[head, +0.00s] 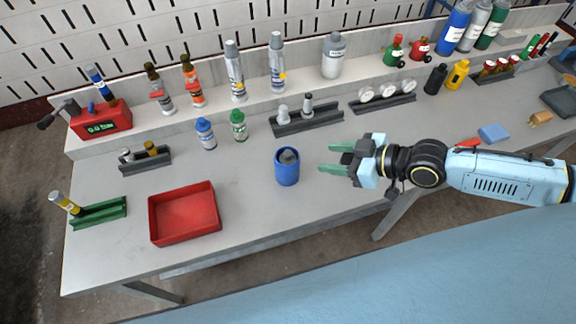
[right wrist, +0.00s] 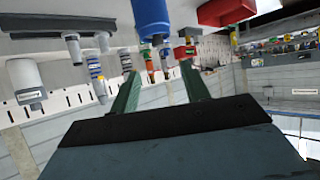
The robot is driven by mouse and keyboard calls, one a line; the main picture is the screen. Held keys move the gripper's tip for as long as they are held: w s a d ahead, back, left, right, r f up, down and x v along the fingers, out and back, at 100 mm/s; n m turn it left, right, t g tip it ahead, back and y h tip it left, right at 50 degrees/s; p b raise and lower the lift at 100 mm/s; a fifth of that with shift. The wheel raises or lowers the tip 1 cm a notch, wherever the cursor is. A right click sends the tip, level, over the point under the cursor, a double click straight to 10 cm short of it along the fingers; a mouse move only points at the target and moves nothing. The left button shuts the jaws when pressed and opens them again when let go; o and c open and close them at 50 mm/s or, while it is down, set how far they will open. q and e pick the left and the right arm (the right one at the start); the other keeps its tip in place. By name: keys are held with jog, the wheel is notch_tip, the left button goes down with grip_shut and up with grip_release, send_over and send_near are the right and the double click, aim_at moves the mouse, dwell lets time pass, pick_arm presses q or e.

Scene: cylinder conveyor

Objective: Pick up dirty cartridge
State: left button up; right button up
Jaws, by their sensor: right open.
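A blue cup (head: 287,175) stands on the workbench with a grey piece (head: 289,157) inside it. The black rack (head: 310,125) behind it holds two grey cartridge-like parts, one lighter (head: 283,115) and one darker (head: 307,105). I cannot tell which piece is the dirty cartridge. My right gripper (head: 326,158) is open and empty, just right of the blue cup, with its green fingers pointing left towards it and a gap between. In the right wrist view the blue cup (right wrist: 152,18) shows beyond the open fingers (right wrist: 160,88). My left gripper is not in view.
A red tray (head: 185,213) and a green holder (head: 98,213) stand on the left of the bench. Bottles and tubes line the back ledge (head: 300,93). A rack with white round parts (head: 382,104) stands behind my right gripper. Bare bench lies around the cup.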

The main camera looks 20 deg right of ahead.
aim_at(291, 155)
jog(key=x, duration=1.2)
jog(key=shift+w+d+b, duration=0.1)
jog(key=shift+d+b, duration=0.05)
jog(key=shift+b, duration=0.25)
jog(key=shift+f, duration=0.1)
grip_shut()
